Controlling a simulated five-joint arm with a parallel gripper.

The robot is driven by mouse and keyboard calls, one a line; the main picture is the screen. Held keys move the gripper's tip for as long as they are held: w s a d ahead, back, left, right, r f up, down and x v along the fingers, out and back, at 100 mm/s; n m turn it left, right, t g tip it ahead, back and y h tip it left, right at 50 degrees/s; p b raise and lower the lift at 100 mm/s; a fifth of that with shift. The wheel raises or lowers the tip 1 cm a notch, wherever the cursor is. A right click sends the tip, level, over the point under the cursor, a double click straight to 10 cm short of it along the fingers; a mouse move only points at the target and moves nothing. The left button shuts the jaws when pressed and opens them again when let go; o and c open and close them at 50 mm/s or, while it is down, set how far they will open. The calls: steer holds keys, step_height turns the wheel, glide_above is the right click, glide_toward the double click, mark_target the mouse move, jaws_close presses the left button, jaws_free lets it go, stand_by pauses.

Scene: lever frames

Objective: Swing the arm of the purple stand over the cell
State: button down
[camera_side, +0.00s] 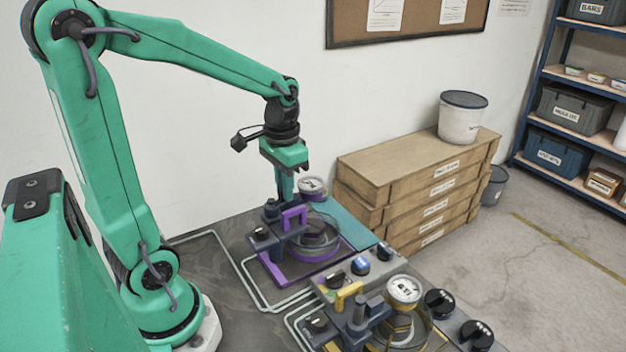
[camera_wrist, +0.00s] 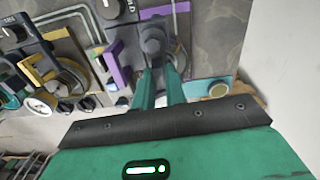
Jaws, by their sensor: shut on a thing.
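The purple stand (camera_side: 275,271) sits on the dark bench, with a purple arch-shaped piece (camera_side: 293,216) rising from it, a dark upright post beside the arch, and a round ring-shaped cell (camera_side: 318,240) to the right. In the wrist view the purple piece (camera_wrist: 117,66) lies just left of my fingers. My gripper (camera_side: 286,196) points down at the stand, behind the purple arch. In the wrist view my fingers (camera_wrist: 163,75) reach down close together beside a dark round-topped part (camera_wrist: 152,40). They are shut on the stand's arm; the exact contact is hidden.
A similar yellow stand (camera_side: 349,297) with a gauge (camera_side: 404,289) stands at the front right of the bench. Several dark knobs (camera_side: 439,303) line that side. Stacked wooden drawers (camera_side: 412,180) with a white bucket (camera_side: 461,120) stand behind. Free air lies above the stands.

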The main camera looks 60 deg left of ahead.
steer(key=shift+d+m, duration=0.15)
steer(key=shift+m, duration=0.35)
steer(key=c, duration=1.4)
jaws_free()
steer(key=shift+c, duration=0.2)
steer(key=shift+r, duration=0.1)
steer(key=shift+r, duration=3.85)
steer(key=s+d+t, duration=0.5)
steer(key=s+d, duration=0.2)
steer(key=d, duration=0.1)
steer(key=shift+f+t, duration=0.3)
steer(key=shift+f, duration=0.1)
